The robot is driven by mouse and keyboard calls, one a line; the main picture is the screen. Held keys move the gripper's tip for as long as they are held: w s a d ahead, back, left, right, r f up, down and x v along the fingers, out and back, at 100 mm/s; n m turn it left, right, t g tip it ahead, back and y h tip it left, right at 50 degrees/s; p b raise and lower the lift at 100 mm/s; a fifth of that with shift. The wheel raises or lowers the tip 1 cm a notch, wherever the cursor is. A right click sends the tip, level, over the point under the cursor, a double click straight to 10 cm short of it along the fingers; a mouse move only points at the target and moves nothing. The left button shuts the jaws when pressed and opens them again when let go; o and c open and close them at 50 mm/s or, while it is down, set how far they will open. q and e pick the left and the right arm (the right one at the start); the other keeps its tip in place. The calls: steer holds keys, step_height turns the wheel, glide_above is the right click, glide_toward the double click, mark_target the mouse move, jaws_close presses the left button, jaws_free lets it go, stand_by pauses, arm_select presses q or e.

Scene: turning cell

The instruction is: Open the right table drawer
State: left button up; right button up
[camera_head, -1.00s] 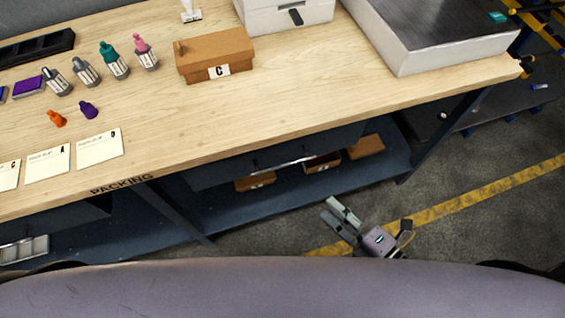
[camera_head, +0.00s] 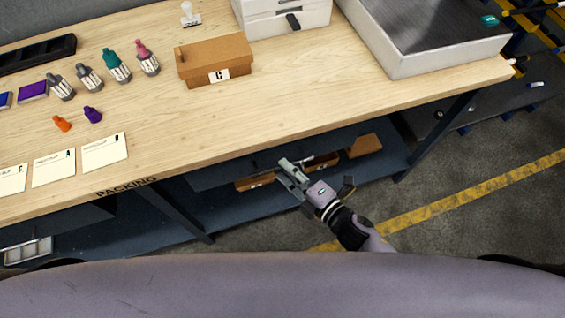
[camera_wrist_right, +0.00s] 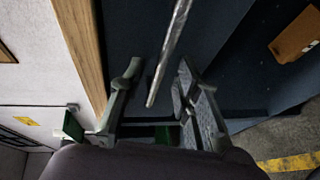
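The right table drawer (camera_head: 222,175) is a dark blue front under the wooden table top, and it looks closed. Its silver bar handle (camera_wrist_right: 170,50) runs between the fingers in the right wrist view. In the head view my right gripper (camera_head: 290,177) is in front of the drawer and hides much of the handle. In the right wrist view the right gripper (camera_wrist_right: 158,72) is open, with a finger on each side of the bar. I cannot tell whether a finger touches it. My left gripper is not in view.
The wooden table top (camera_head: 300,115) overhangs the drawer. Below is a blue shelf (camera_head: 225,212) with several brown boxes, one at the right (camera_head: 365,146). A table leg (camera_head: 185,212) stands left of the drawer. The floor (camera_head: 450,225) in front is clear.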

steer(key=shift+x, duration=1.25)
steer(key=shift+c, duration=0.4)
jaws_close()
